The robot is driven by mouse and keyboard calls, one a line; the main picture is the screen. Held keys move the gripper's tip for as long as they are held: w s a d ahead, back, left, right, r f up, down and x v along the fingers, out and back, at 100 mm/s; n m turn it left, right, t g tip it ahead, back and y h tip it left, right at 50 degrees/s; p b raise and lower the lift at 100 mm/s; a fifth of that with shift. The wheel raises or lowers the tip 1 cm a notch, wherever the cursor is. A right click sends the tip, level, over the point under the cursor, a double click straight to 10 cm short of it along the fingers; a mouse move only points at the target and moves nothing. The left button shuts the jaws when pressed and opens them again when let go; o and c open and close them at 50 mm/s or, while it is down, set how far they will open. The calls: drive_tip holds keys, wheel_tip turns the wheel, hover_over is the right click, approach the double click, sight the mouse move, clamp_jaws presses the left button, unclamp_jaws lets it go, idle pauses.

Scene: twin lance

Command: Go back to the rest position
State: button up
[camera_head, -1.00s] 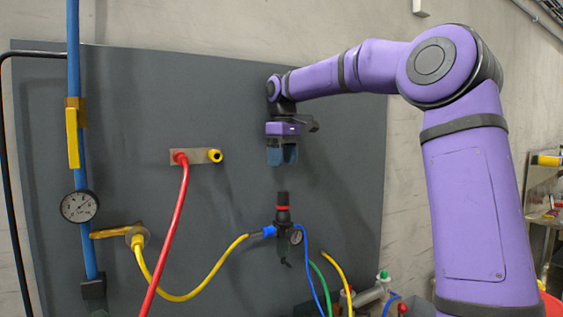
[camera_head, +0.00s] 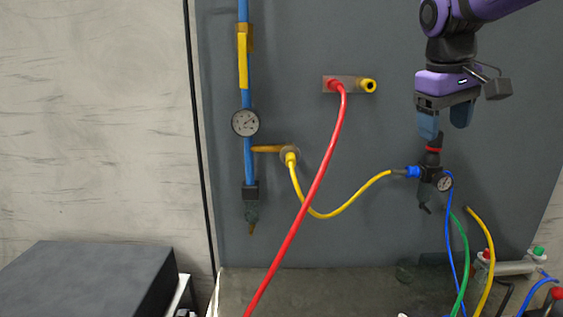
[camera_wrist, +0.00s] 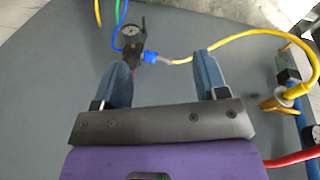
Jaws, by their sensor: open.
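My gripper (camera_head: 445,122) is at the upper right of the head view, pointing down in front of the grey panel. Its two blue fingers are apart with nothing between them, as the wrist view (camera_wrist: 163,82) also shows. In the head view the black regulator (camera_head: 432,170) with its red ring and small gauge appears right below the fingers. In the wrist view the regulator (camera_wrist: 131,35) lies beyond the fingertips, apart from them.
A red hose (camera_head: 318,185) and a yellow hose (camera_head: 345,210) hang on the grey panel (camera_head: 300,40). A blue pipe with a round gauge (camera_head: 245,122) runs at left. A dark box (camera_head: 85,280) stands lower left. Green, blue and yellow hoses run below the regulator.

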drive_tip(key=s+d+f+m+t+y, duration=0.1)
drive_tip(key=s+f, duration=0.3)
drive_tip(key=s, duration=0.5)
drive_tip(key=s+d+f+m+t+y, duration=0.1)
drive_tip(key=s+f, duration=0.4)
drive_tip(key=s, duration=0.5)
drive_tip(key=shift+m+t, duration=0.6)
drive_tip(key=shift+t, duration=0.2)
